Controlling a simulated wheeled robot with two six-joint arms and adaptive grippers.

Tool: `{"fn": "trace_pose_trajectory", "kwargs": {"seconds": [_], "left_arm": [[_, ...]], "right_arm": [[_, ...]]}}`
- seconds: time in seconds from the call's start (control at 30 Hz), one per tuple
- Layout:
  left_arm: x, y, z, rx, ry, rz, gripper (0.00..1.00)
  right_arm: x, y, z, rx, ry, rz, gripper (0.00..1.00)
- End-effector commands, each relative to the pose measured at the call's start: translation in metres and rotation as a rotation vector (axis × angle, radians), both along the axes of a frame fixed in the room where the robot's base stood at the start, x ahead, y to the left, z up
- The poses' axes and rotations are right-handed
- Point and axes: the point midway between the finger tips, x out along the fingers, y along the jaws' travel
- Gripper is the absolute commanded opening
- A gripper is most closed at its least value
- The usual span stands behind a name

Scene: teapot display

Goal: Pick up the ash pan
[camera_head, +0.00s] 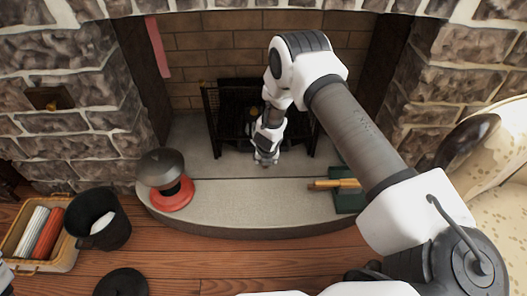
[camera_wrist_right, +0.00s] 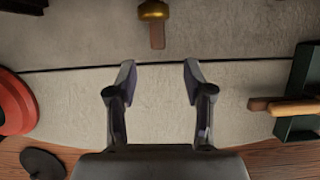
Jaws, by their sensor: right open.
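My right gripper (camera_head: 265,158) hangs over the stone hearth in front of the fire grate. It is open and empty in the right wrist view (camera_wrist_right: 159,70), with only bare hearth between its fingers. A dark green pan (camera_head: 347,203) lies at the right end of the hearth, with a wooden handle (camera_head: 335,184) across it. The pan also shows at the right edge of the wrist view (camera_wrist_right: 302,75), apart from the gripper. A brass knob on a brown stem (camera_wrist_right: 154,12) is ahead of the fingers. I cannot tell for sure which is the ash pan.
The black grate (camera_head: 232,100) stands in the brick fireplace. A dark domed vessel (camera_head: 160,166) with a red base (camera_head: 172,196) sits on the hearth's left. A black bucket (camera_head: 100,225) and a basket (camera_head: 62,262) are on the floor left. An armchair (camera_head: 495,165) is right.

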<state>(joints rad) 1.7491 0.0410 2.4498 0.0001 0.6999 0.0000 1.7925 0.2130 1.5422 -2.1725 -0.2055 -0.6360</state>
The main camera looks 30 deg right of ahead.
Motion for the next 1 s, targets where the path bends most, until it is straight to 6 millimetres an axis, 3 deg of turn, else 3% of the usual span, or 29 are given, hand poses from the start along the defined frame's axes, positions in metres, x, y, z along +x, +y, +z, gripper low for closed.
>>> {"fn": "trace_pose_trajectory", "kwargs": {"seconds": [0.47,0.73,0.77,0.9,1.0], "left_arm": [[0.001,0.000,-0.035,0.000,-0.002,0.001,0.52],[0.001,0.000,-0.034,0.000,-0.003,0.003,0.52],[0.001,0.000,-0.034,0.000,-0.003,0.003,0.52],[0.001,0.000,-0.034,0.000,-0.003,0.002,0.52],[0.001,0.000,-0.034,0.000,-0.003,0.002,0.52]], "right_arm": [[0.028,-0.013,-0.067,-0.015,-0.007,0.019,0.52],[0.031,-0.014,-0.070,-0.013,-0.007,0.020,0.52],[0.030,-0.014,-0.070,-0.013,-0.007,0.020,0.49],[0.030,-0.014,-0.070,-0.012,-0.006,0.020,0.00],[0.030,-0.014,-0.070,-0.012,-0.006,0.020,0.00]]}}
